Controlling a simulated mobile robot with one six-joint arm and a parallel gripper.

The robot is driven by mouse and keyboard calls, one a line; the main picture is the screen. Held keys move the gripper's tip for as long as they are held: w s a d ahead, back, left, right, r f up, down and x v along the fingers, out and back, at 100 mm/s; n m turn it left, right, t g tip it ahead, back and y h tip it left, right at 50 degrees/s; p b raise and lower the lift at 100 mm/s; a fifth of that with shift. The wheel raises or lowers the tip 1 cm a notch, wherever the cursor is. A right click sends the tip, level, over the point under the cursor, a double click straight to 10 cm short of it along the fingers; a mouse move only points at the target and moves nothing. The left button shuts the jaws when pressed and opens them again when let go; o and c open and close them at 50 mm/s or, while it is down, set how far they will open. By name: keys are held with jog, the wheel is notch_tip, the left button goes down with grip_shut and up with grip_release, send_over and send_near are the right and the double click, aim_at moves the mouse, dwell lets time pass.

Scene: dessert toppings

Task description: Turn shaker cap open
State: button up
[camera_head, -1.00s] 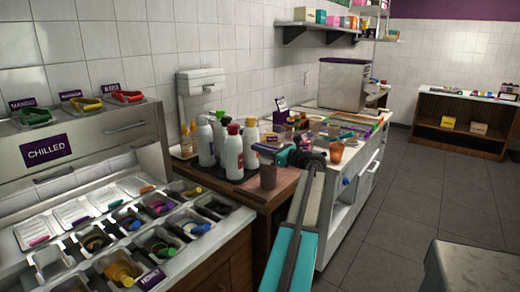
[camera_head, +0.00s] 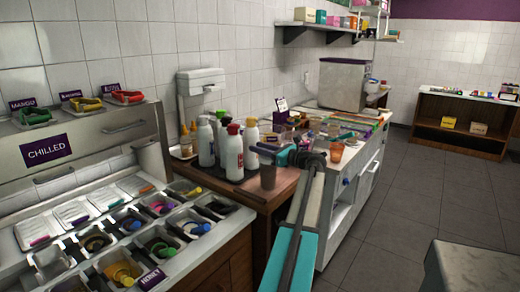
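My gripper (camera_head: 262,150) is at the end of my arm, over the wooden counter, pointing left toward the bottles. It is small and dark here, and I cannot tell whether its fingers are open or shut. A white bottle with a red cap (camera_head: 234,158) stands upright just left of it. Another white bottle (camera_head: 206,142) stands farther left, and one with a green cap (camera_head: 220,116) is behind. I cannot tell which of these is the shaker, or whether any cap is open.
Orange cups (camera_head: 336,152) stand to the right. The chilled topping station (camera_head: 120,120) with several bins fills the left. The grey floor (camera_head: 410,210) at right is clear.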

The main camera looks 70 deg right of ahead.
jog(key=shift+s, duration=0.15)
jog(key=b+v, duration=0.2)
jog(key=v, duration=1.1)
jog(key=shift+s, duration=0.3)
